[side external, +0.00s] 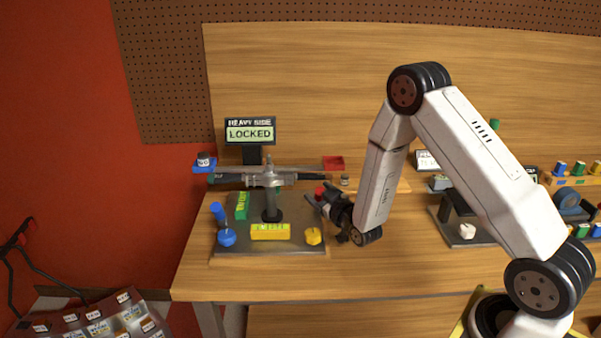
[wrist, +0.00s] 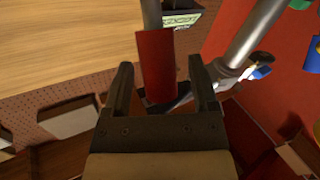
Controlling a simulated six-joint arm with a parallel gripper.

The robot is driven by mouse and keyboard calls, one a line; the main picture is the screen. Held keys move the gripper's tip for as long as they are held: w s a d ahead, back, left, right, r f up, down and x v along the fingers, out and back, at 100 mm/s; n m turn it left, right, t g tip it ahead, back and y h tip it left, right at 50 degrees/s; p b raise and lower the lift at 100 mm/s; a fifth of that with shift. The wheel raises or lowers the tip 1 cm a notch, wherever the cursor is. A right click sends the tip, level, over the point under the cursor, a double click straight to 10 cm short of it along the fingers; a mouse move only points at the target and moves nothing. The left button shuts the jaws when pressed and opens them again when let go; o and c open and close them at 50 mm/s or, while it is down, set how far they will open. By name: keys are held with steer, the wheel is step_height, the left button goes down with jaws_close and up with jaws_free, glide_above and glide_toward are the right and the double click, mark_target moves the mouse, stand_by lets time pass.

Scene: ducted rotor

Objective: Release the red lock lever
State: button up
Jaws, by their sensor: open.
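The red lock lever (side external: 319,192) stands at the right side of the grey base plate, with only its red end clear in the side view. In the wrist view its red grip (wrist: 155,62) stands between the two dark fingers of my gripper (wrist: 161,66). The fingers are open, with a gap on the left side of the grip and a smaller one on the right. In the side view my gripper (side external: 322,196) reaches in from the right at the lever. The display (side external: 250,132) reads "HEAVY SIDE LOCKED". The lever's lower end is hidden in the side view.
The rotor (side external: 270,178) on its post stands left of my gripper. The base plate (side external: 290,248) carries blue and yellow knobs, a yellow block (side external: 270,231) and a green block (side external: 241,205). A red tray (side external: 333,163) is behind. Bare table lies in front.

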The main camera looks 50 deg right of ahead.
jaws_close()
stand_by(1.3)
